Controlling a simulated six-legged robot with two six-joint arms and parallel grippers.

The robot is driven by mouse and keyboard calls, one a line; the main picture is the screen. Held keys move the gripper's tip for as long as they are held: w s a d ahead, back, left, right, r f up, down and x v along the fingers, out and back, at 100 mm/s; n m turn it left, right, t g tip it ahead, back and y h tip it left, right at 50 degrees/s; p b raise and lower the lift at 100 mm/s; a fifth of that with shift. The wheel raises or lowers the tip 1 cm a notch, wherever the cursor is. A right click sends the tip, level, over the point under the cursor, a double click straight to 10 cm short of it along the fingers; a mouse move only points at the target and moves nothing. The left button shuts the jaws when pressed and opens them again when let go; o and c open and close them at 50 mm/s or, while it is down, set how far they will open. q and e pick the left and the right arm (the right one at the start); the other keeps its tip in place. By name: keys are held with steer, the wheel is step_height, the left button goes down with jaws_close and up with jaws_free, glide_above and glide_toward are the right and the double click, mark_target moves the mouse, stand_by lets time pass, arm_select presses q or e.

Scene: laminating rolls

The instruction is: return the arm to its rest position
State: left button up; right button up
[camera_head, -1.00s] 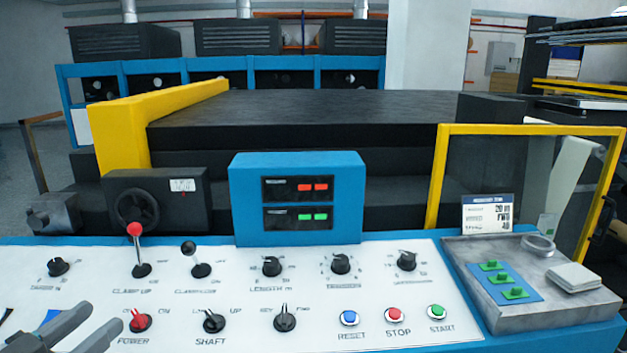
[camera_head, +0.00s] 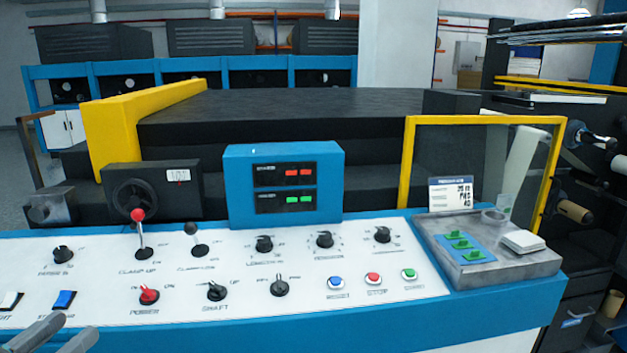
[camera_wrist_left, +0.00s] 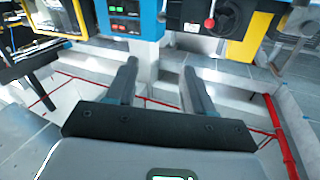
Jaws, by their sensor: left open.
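My left gripper (camera_head: 62,338) shows at the bottom left corner of the head view, with only its grey fingers in the picture. It is in front of the near edge of the control panel (camera_head: 240,312). In the left wrist view the two fingers (camera_wrist_left: 158,92) stand wide apart with nothing between them. The panel carries a red-knobbed clamp lever (camera_head: 138,215), a red power knob (camera_head: 149,295) and a blue button (camera_head: 63,299). My right gripper is in neither view.
A blue display box (camera_head: 283,185) rises behind the panel. A grey tray (camera_head: 520,264) with green pieces sits at its right end, before a yellow-framed guard (camera_head: 480,120). A black machine bed (camera_head: 290,115) lies behind.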

arm_select(q)
steer(key=w+d+f+n+g+h+p, duration=0.25)
steer(key=w+d+f, duration=0.25)
steer(key=d+f, duration=0.45)
steer(key=w+d+f+n+g+h+p, duration=0.15)
steer(key=w+d+f+g+p, duration=0.25)
steer(key=d+f, duration=0.6)
steer(key=s+d+f+n+g+p, duration=0.15)
steer(key=s+d+f+g, duration=0.3)
steer(key=f, duration=0.65)
steer(key=s+f+g+y, duration=0.1)
steer(key=s+f+g, duration=0.2)
steer(key=s, duration=0.4)
steer(key=s+f+g+y, duration=0.1)
steer(key=s+f+g, duration=0.2)
steer(key=s+f, duration=0.3)
steer(key=shift+s+d+f, duration=0.25)
steer(key=shift+s+d, duration=0.1)
steer(key=shift+s, duration=0.3)
